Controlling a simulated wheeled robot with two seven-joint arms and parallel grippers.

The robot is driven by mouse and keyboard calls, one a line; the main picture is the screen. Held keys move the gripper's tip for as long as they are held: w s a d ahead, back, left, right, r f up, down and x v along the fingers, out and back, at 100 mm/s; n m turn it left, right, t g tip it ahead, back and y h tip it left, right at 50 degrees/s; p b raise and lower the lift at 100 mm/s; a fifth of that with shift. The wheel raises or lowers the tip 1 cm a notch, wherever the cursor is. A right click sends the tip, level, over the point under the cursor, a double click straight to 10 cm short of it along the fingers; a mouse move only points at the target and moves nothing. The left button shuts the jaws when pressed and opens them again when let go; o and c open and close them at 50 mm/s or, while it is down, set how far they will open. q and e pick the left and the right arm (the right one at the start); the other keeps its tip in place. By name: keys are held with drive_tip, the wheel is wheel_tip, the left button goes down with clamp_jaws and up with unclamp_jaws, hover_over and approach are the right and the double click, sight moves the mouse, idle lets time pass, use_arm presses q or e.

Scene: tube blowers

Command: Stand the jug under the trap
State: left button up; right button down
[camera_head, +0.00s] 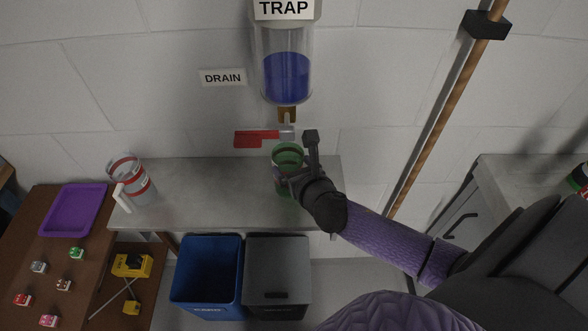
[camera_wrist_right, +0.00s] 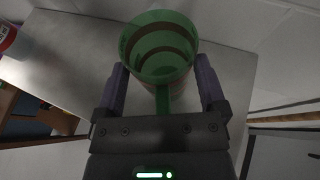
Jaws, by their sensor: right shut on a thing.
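The trap (camera_head: 283,42) is a clear wall vessel with blue liquid and a brown outlet below it. A green jug (camera_head: 287,151) with dark bands is beneath the outlet, at the steel shelf. My right gripper (camera_head: 297,168) is shut on this jug; the wrist view shows the jug (camera_wrist_right: 160,42) between the fingers, its mouth open and its inside showing no liquid. I cannot tell whether its base touches the shelf. A second jug (camera_head: 136,186), clear with red bands and a white handle, stands at the shelf's left end. My left gripper is out of view.
A red lever (camera_head: 256,138) is beside the outlet, just above the green jug. The steel shelf (camera_head: 205,190) is bare between the jugs. Blue (camera_head: 207,272) and grey (camera_head: 277,275) bins stand below. A brown table with a purple tray (camera_head: 74,209) is at left.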

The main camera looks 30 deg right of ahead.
unclamp_jaws()
drive_tip(key=shift+r, duration=0.1)
drive_tip(key=shift+s+r, duration=0.15)
drive_tip(key=shift+s, duration=0.2)
drive_tip(key=p+v, duration=0.3)
drive_tip(key=v, duration=0.8)
drive_tip(key=s+d+f+m+g, duration=0.1)
drive_tip(key=s+f+m+g, duration=0.4)
drive_tip(key=f+m, duration=0.55)
drive_tip(key=s+d+f+m+g, duration=0.1)
drive_tip(key=s+f+m+g, duration=0.2)
drive_tip(key=s+f+m, duration=0.7)
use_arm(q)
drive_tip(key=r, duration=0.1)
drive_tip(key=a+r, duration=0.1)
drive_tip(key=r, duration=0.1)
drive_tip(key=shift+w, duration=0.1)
use_arm(e)
drive_tip(key=s+a+f+m+g+y, duration=0.1)
drive_tip(key=s+a+f+m+g, duration=0.3)
drive_tip(key=s+f+m, duration=0.6)
drive_tip(key=shift+s+a+f+m+y, duration=0.25)
drive_tip(key=shift+a+f+m+y, duration=0.25)
drive_tip(key=shift+a+f, duration=0.5)
drive_tip(key=shift+a+r, duration=0.1)
drive_tip(key=shift+r, duration=0.1)
